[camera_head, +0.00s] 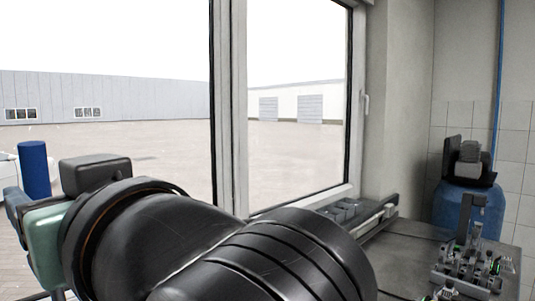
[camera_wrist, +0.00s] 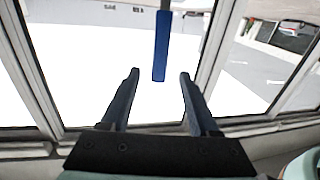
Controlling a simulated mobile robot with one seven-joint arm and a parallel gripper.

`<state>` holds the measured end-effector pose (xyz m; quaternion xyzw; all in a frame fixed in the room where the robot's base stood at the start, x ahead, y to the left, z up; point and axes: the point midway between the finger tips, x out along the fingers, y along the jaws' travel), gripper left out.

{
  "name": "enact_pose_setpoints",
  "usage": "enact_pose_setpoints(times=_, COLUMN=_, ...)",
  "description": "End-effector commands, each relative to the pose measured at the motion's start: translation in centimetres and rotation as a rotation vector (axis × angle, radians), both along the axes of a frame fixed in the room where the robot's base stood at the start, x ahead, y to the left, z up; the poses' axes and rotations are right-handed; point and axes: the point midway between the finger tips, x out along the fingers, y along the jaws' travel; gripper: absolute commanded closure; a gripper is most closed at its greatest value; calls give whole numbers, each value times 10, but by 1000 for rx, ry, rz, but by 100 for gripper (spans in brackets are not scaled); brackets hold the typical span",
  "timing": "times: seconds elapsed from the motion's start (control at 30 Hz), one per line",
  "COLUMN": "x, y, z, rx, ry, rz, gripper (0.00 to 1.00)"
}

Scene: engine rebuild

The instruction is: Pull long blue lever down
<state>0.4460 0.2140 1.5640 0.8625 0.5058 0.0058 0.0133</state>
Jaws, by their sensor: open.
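The long blue lever shows in the wrist view as a blue bar (camera_wrist: 161,46) with a thin grey rod at its upper end. In the head view an upright blue cylinder (camera_head: 35,168) at the far left looks like the same lever. My gripper (camera_wrist: 159,77) is open and empty. Its two dark fingers point toward the lever, whose near end lies between the finger lines and just past the tips in the picture. I see no contact. In the head view my arm hides much of the lower left, and the lever's base is hidden.
A window frame (camera_head: 229,110) stands behind the lever. At the right, a workbench (camera_head: 403,251) carries a metal mechanism (camera_head: 470,255), with a blue barrel (camera_head: 487,203) behind it. Grey bins (camera_head: 345,210) sit along the sill.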

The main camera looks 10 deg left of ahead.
Motion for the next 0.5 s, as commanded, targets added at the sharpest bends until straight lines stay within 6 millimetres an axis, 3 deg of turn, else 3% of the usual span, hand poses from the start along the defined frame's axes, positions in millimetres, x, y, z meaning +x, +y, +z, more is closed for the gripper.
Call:
enact_pose_setpoints(times=0.3, x=32, y=58, z=4, rx=0, ry=2, rz=2, gripper=38)
enact_pose_setpoints(times=0.5, x=48, y=86, z=3, rx=1, ry=0, rz=0, gripper=38)
